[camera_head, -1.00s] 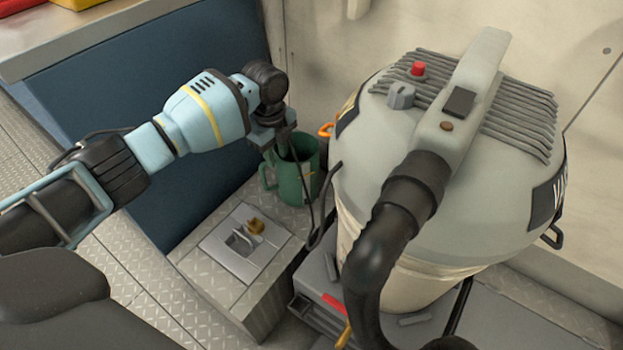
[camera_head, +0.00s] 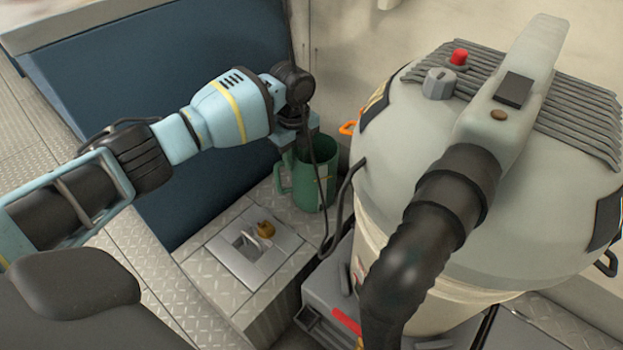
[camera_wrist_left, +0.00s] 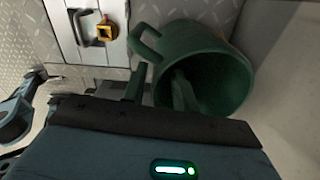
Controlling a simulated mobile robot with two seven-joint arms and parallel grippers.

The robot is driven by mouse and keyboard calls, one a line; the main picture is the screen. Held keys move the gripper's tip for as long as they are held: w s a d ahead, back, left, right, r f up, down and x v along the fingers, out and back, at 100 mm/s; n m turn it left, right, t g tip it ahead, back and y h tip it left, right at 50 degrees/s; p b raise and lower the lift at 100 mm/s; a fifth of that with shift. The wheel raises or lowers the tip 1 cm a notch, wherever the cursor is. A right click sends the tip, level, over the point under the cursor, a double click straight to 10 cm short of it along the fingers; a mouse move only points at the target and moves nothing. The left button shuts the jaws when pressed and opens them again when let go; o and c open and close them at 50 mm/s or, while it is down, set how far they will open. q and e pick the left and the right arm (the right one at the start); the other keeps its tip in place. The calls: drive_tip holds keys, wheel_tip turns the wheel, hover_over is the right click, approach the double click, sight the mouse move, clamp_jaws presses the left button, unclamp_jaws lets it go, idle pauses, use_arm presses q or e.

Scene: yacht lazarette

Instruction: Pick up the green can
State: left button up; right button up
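The green can (camera_head: 318,185), mug-like with a side handle, stands upright on the metal plate floor between the blue panel and the vacuum. My left gripper (camera_head: 299,146) reaches down at its rim from above; its fingertips are hidden there. In the left wrist view the can (camera_wrist_left: 215,72) shows its open mouth. There the left gripper (camera_wrist_left: 159,88) is open, one finger inside the can and the other outside near the handle, with the wall between them. I cannot tell whether either finger touches it. My right gripper is not in view.
A large grey vacuum (camera_head: 400,170) with a black hose (camera_head: 425,225) stands close on the can's right. A dark cable hangs beside the can. A latch plate (camera_head: 254,248) with a brass padlock (camera_head: 265,229) lies in front. A blue panel (camera_head: 170,120) rises behind my left arm.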

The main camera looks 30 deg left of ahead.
sight(306, 177)
use_arm(q)
wheel_tip(306, 177, down, 5)
drive_tip(key=b, duration=0.2)
drive_tip(key=shift+s+f+b, duration=0.1)
drive_tip(key=shift+b, duration=0.2)
drive_tip(key=shift+c, duration=0.4)
drive_tip(key=c, duration=0.5)
clamp_jaws()
